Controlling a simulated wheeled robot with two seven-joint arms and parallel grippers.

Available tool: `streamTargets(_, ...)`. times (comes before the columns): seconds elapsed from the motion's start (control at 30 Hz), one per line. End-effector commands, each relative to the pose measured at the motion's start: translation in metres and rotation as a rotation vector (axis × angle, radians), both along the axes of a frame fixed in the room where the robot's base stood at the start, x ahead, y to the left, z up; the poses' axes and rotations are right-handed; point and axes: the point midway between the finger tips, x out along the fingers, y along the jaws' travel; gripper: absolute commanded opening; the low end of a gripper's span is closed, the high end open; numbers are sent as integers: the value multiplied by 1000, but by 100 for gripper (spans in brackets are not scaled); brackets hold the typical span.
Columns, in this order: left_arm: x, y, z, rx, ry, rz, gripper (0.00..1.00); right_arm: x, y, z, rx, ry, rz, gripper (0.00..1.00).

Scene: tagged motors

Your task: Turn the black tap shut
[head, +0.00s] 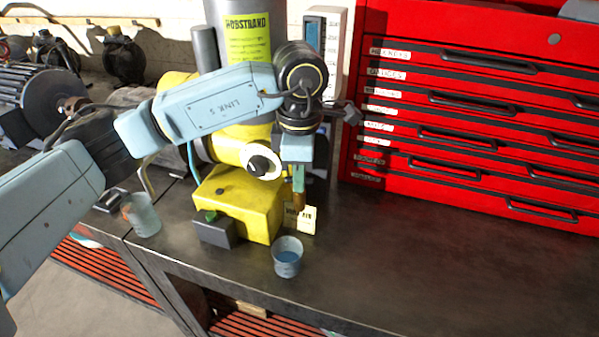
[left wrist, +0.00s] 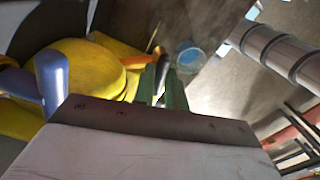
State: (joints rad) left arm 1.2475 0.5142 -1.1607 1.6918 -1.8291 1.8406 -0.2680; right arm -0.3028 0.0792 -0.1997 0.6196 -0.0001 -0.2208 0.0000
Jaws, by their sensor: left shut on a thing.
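My left gripper (head: 299,188) points down at the right side of the yellow machine (head: 237,196). Its green fingers are shut. In the left wrist view the fingers of the left gripper (left wrist: 163,88) show close together, with a narrow dark piece between them. This fits the black tap, but the fingers hide nearly all of it, so I cannot tell its angle. A brownish fitting (head: 299,201) shows just under the fingertips. A pale tag with dark letters (head: 305,219) hangs beside it. My right gripper is not in view.
A small cup with blue contents (head: 287,260) stands on the dark bench (head: 400,260) in front of the machine. A cloudy cup (head: 142,215) stands at the left. A red drawer cabinet (head: 480,130) stands behind right. The bench's right part is clear.

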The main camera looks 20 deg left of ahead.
Motion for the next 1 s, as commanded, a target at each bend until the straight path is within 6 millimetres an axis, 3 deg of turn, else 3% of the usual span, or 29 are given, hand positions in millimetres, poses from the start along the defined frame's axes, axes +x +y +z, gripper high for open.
streamTargets(0.17,0,0,-1,0,-2,-29,0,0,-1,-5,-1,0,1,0)
streamTargets(0.4,1,0,-2,1,-3,-220,0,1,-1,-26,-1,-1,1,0)
streamTargets(0.77,0,0,1,-1,-1,-270,0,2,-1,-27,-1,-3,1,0)
streamTargets(0.8,0,0,1,-1,-1,-269,15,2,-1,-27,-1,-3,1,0)
streamTargets(0.97,0,0,1,0,-1,-269,35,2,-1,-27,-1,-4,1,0)
streamTargets(1.0,0,0,1,0,-1,-268,35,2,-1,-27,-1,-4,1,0)
